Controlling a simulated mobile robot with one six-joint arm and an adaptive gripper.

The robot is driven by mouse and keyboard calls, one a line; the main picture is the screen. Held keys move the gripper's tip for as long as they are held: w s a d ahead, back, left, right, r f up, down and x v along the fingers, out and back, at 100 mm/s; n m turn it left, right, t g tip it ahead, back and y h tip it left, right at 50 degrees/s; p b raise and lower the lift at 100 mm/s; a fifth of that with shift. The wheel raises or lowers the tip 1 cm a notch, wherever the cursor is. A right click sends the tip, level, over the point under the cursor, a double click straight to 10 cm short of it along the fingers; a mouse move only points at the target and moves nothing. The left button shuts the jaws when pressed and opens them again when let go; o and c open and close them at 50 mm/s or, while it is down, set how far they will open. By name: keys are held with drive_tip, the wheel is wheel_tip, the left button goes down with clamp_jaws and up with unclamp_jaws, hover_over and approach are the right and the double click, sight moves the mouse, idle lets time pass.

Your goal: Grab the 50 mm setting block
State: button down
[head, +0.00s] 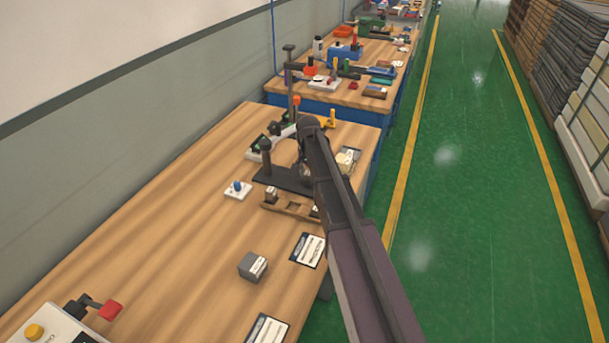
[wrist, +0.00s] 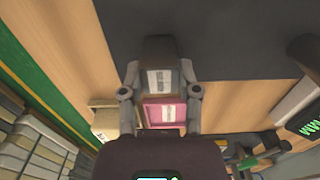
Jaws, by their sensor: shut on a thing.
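My gripper (wrist: 161,74) shows in the wrist view, its two fingertips on either side of a dark brown-grey block (wrist: 159,50). It is shut on this block. The block has a white label on the face toward the camera, and its print is too small to read, so I cannot confirm the 50 mm size. A pink block (wrist: 165,112) with a white label shows just below it in the picture, between the fingers. In the head view my own arm hides the gripper and the held block.
A wooden holder (head: 290,206) with recesses lies by a dark plate (head: 285,179) with a post. A grey labelled block (head: 253,266) and printed cards (head: 308,250) lie nearer on the bench. A cream block (head: 347,158) is right of my arm.

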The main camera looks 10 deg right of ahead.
drive_tip(key=shift+r+p, duration=1.3)
drive_tip(key=shift+r, duration=0.1)
drive_tip(key=s+d+r+p, duration=0.2)
drive_tip(key=s+d, duration=0.6)
drive_tip(key=s, duration=0.5)
drive_tip(key=shift+s, duration=0.4)
drive_tip(key=shift+s, duration=0.1)
